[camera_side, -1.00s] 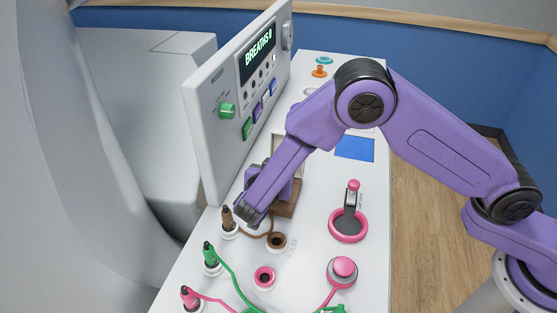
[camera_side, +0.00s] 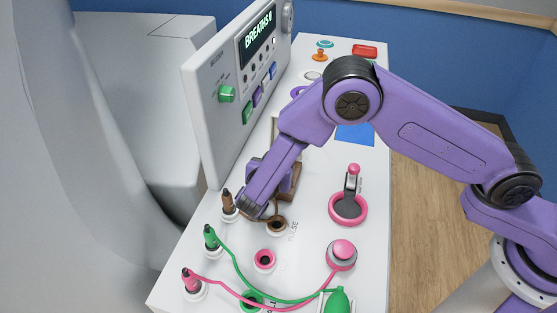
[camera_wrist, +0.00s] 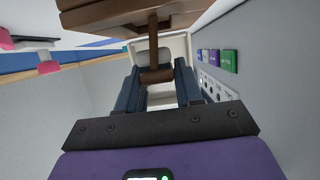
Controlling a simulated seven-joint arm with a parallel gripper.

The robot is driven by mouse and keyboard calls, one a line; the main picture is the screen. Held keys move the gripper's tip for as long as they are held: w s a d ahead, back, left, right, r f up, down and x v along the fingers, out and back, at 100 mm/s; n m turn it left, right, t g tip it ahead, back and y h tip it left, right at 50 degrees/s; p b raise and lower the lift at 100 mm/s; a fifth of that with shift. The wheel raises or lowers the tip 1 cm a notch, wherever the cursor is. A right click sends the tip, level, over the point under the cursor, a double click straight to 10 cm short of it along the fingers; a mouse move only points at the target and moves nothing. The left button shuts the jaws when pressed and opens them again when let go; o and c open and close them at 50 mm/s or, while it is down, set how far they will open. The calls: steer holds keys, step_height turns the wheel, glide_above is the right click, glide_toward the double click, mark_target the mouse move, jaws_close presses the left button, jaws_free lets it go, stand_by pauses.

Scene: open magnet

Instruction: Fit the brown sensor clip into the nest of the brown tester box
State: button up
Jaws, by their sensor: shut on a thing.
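My gripper (camera_side: 252,207) points down toward the white console top, near its left edge. In the wrist view its two dark fingers (camera_wrist: 160,92) are shut on a brown piece (camera_wrist: 155,75), which looks like the sensor clip. In the side view the fingers mostly hide the clip, and a brown cord curves beside them. The brown tester box (camera_side: 294,181) stands just behind and right of the gripper, partly covered by it. A large brown block, apparently this box, fills the top of the wrist view (camera_wrist: 125,14). I cannot see whether clip and nest touch.
A brown plug (camera_side: 228,203) stands left of the fingertips; a brown ring socket (camera_side: 277,226) lies just in front. Green (camera_side: 210,238) and pink (camera_side: 191,282) corded plugs stand nearer. The upright control panel (camera_side: 225,105) walls the left. A pink ring (camera_side: 348,209) lies right.

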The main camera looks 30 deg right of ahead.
steer(key=shift+f, duration=1.4)
stand_by(0.4)
steer(key=o, duration=1.1)
